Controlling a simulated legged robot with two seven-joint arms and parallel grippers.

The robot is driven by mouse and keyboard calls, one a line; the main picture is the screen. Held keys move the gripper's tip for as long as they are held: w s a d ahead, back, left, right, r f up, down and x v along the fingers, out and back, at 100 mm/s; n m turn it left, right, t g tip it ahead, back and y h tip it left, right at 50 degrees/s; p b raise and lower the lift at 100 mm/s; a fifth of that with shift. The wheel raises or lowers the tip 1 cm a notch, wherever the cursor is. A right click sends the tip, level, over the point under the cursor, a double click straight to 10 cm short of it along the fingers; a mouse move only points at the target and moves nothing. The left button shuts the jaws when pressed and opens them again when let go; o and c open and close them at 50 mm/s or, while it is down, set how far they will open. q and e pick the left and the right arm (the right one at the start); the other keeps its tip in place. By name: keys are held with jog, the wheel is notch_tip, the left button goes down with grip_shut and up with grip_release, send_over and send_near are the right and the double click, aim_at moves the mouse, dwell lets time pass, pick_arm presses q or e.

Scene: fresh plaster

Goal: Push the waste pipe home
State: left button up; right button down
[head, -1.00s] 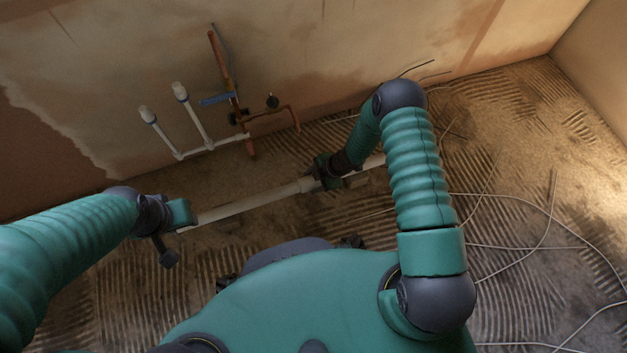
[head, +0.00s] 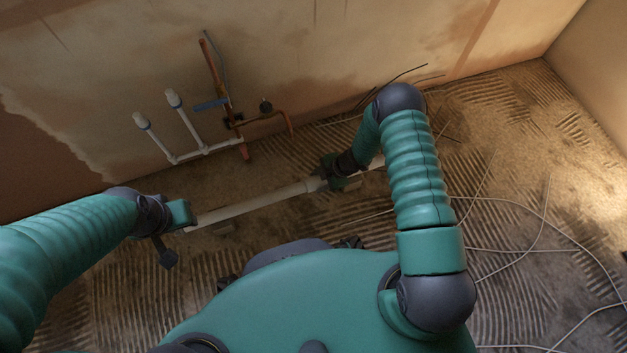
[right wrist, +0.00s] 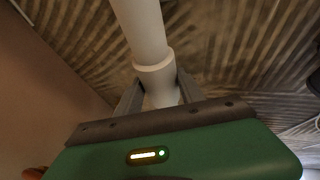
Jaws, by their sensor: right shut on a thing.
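The white waste pipe (head: 250,207) runs slantwise, low over the floor, from lower left to upper right in the head view. My right gripper (head: 326,178) is at a wider collar on the pipe, toward its right part. In the right wrist view the two fingers of my right gripper (right wrist: 158,94) are closed on the pipe just beside the collar (right wrist: 154,69). My left gripper (head: 184,216) is at the pipe's left end; its fingers are too small and hidden to tell their state. My right forearm hides part of the pipe's right side.
White capped pipes (head: 188,122) and copper pipes with valves (head: 240,118) stand at the plastered wall (head: 320,60) behind. Loose thin cables (head: 520,212) lie on the ridged floor at right. Open floor (head: 540,120) lies toward the right corner.

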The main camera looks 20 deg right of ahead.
jog(key=shift+d+f, duration=0.1)
jog(key=shift+d, duration=0.45)
jog(key=c, duration=0.8)
grip_release()
jog(key=shift+a, duration=0.25)
jog(key=shift+o, duration=0.4)
jog(key=shift+d, duration=0.1)
pick_arm(q)
jog(key=w+p+v, duration=0.2)
jog(key=p+v, duration=0.8)
jog(key=shift+r, duration=0.25)
pick_arm(e)
jog(key=v, duration=1.6)
jog(key=shift+d+r, duration=0.2)
jog(key=shift+r, duration=0.1)
pick_arm(q)
jog(key=shift+w+d, duration=0.1)
